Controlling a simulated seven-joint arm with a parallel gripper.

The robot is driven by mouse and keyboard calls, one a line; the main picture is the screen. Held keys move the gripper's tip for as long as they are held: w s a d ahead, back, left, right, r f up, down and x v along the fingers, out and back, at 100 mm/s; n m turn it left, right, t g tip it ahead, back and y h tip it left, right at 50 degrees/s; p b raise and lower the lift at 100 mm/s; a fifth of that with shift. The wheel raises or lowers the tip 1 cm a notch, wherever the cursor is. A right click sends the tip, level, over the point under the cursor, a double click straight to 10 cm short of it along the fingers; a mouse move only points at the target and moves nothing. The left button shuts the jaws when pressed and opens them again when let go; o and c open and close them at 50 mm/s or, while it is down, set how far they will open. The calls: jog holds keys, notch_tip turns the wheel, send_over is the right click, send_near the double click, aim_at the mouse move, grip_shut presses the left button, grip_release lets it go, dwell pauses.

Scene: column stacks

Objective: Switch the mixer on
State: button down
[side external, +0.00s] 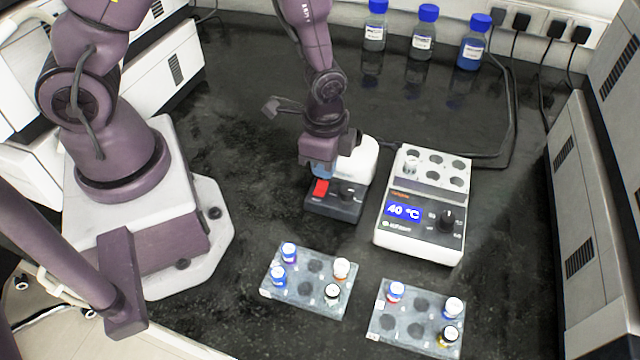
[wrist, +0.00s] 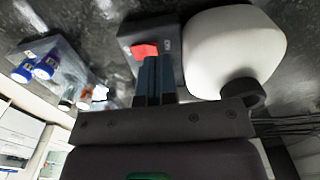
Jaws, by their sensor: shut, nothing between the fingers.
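The mixer is a small machine with a dark base (side external: 345,208) and a rounded white top (side external: 358,160). A red switch (side external: 320,187) sits on the left of its front, beside a black knob (side external: 347,194). My gripper (side external: 319,174) is over the left part of the mixer, pointing down, just behind the red switch. In the wrist view the blue fingers (wrist: 152,66) are shut together and empty, their tips close to the red switch (wrist: 145,50). I cannot tell whether they touch it. The mixer's white top (wrist: 235,50) is right beside the fingers.
A heater block reading 40 °C (side external: 420,240) stands close to the mixer's right. Two vial racks (side external: 290,295) (side external: 400,335) lie in front. Several blue-capped bottles (side external: 422,40) stand at the back. The dark bench (side external: 240,120) is clear behind the mixer's left.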

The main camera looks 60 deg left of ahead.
aim_at(323, 181)
jog(key=shift+f, duration=0.95)
dwell(0.3)
jog(key=shift+r, duration=2.55)
jog(key=shift+s+a+r+n+g, duration=0.1)
jog(key=shift+s+r+n+g, duration=0.2)
jog(key=shift+s+n, duration=0.3)
jog(key=shift+s+a+r+n+g, duration=0.1)
jog(key=shift+s+r+n+g, duration=0.2)
jog(key=shift+s+n, duration=0.25)
jog(key=s+a+r+n+t, duration=0.1)
jog(key=s+r+n+t, duration=0.2)
jog(key=r, duration=0.9)
jog(key=s+a+r+n+t, duration=0.2)
jog(key=s+r+n+t, duration=0.1)
jog(key=r, duration=1)
jog(key=shift+s+a+n+t, duration=0.15)
jog(key=shift+s+n+t, duration=0.25)
jog(key=shift+s, duration=0.2)
